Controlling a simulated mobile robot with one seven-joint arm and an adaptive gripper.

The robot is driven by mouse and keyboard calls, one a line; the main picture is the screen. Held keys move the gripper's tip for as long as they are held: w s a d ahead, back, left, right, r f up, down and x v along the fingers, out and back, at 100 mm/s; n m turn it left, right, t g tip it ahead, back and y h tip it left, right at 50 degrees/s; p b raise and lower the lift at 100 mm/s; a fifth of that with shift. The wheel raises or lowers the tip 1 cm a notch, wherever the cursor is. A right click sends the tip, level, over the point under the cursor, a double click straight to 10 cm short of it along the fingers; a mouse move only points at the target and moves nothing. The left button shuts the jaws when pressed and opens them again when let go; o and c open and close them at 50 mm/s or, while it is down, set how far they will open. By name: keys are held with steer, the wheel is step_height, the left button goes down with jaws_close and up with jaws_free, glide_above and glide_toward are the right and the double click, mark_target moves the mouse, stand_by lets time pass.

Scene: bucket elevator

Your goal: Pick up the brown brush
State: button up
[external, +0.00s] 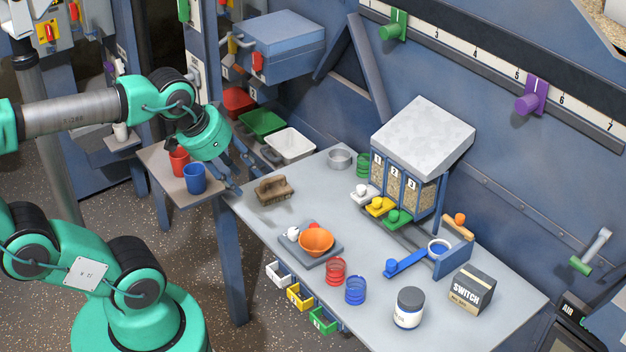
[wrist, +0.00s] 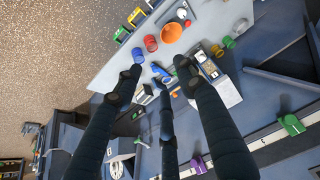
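The brown brush (external: 275,190) lies on the grey table (external: 440,320), near its left end, left of the grey tray with the orange bowl. My gripper (external: 243,178) hangs beyond the table's left end, left of the brush and apart from it. Its dark fingers are partly hard to make out against the background there. In the wrist view, my gripper's three long fingers (wrist: 162,72) are spread apart with nothing between them. The brush does not show in the wrist view.
The orange bowl (external: 316,242) is on a tray right of the brush; red (external: 336,271) and blue (external: 355,290) coils stand nearby. Red (external: 180,162) and blue (external: 195,178) cups stand on a side shelf. A white bin (external: 290,144) is behind. Table around the brush is clear.

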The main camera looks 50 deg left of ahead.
steer(key=o, duration=1.4)
steer(key=shift+c, duration=0.2)
steer(key=shift+w, duration=0.1)
steer(key=w+a+f+g+p, duration=0.2)
steer(key=w+a+f, duration=0.1)
steer(key=w+a, duration=0.55)
steer(key=w+a+f+g+p, duration=0.1)
steer(key=w+a+f+p, duration=0.3)
steer(key=w, duration=0.8)
steer(key=w+a+f+m+g+p, duration=0.1)
steer(key=w+a+f, duration=0.2)
steer(key=a+f, duration=0.6)
steer(key=w+a+f+g+p, duration=0.1)
steer(key=w+a+f, duration=0.3)
steer(key=a+f, duration=0.5)
steer(key=shift+w+a+f+m+g, duration=0.2)
steer(key=shift+m+g, duration=0.1)
steer(key=shift+m, duration=0.1)
